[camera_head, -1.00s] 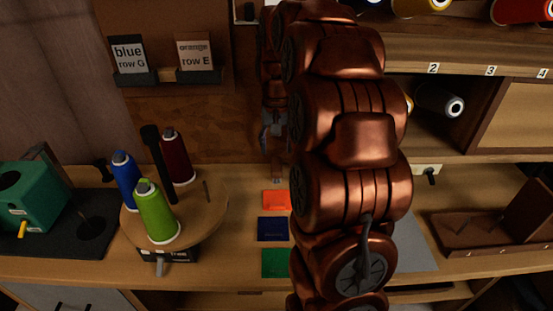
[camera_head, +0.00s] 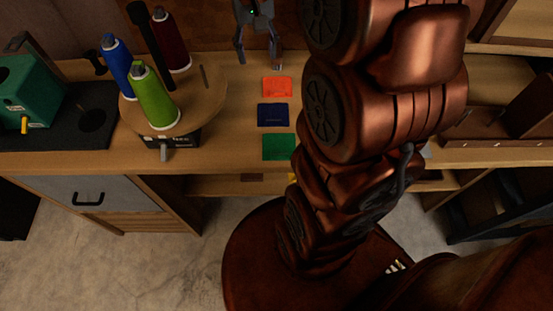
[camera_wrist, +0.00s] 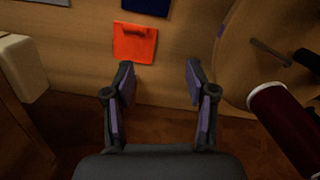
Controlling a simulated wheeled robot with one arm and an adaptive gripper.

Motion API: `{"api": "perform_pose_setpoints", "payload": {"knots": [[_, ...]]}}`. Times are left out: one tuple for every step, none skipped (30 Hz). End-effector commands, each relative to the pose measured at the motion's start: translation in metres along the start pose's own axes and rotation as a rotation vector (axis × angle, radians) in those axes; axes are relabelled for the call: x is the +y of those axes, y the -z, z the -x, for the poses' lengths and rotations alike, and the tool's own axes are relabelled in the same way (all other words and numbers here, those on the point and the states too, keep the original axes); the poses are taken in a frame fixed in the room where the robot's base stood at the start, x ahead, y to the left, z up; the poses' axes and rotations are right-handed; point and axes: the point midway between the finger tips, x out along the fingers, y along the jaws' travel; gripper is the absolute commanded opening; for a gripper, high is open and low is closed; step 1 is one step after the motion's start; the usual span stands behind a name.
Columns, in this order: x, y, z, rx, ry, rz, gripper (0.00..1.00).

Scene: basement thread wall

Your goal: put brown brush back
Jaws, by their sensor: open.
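My gripper (camera_head: 257,57) hangs open and empty, fingers down, over the back of the worktop in the head view. In the wrist view its two fingers (camera_wrist: 159,75) are spread with bare wood between them. A small brownish piece (camera_head: 277,66) shows by the right fingertip in the head view, behind the orange square; I cannot tell whether it is the brown brush. No brush is clear in the wrist view. The orange square (camera_head: 277,86), a dark blue square (camera_head: 273,115) and a green square (camera_head: 279,147) lie in a line on the worktop.
A round turntable (camera_head: 190,112) left of the gripper bears blue, green and maroon thread spools and a dark post. The maroon spool (camera_wrist: 284,122) is close on the right in the wrist view. A green machine (camera_head: 27,92) stands far left. My arm hides part of the worktop.

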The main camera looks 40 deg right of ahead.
Motion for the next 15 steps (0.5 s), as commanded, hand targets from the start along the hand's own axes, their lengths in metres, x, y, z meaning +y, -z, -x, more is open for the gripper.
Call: {"api": "perform_pose_setpoints", "payload": {"knots": [[-0.009, -0.022, -0.004, -0.012, -0.005, 0.039, 0.56], [-0.013, -0.033, -0.006, -0.019, -0.007, 0.061, 0.56], [-0.018, -0.048, -0.011, -0.030, -0.010, 0.090, 0.56], [-0.021, -0.060, -0.014, -0.036, -0.011, 0.110, 0.56], [-0.024, -0.071, -0.017, -0.040, -0.013, 0.130, 0.56], [-0.027, -0.087, -0.022, -0.053, -0.017, 0.158, 0.56], [-0.029, -0.098, -0.026, -0.059, -0.020, 0.179, 0.56], [-0.031, -0.110, -0.029, -0.063, -0.023, 0.198, 0.56], [-0.032, -0.126, -0.035, -0.077, -0.028, 0.224, 0.56], [-0.032, -0.137, -0.039, -0.084, -0.031, 0.243, 0.56], [-0.032, -0.148, -0.043, -0.089, -0.034, 0.262, 0.56], [-0.032, -0.164, -0.049, -0.102, -0.038, 0.286, 0.56], [-0.031, -0.174, -0.053, -0.109, -0.041, 0.302, 0.56], [-0.031, -0.184, -0.057, -0.114, -0.043, 0.318, 0.56], [-0.029, -0.196, -0.062, -0.122, -0.046, 0.337, 0.56]]}}
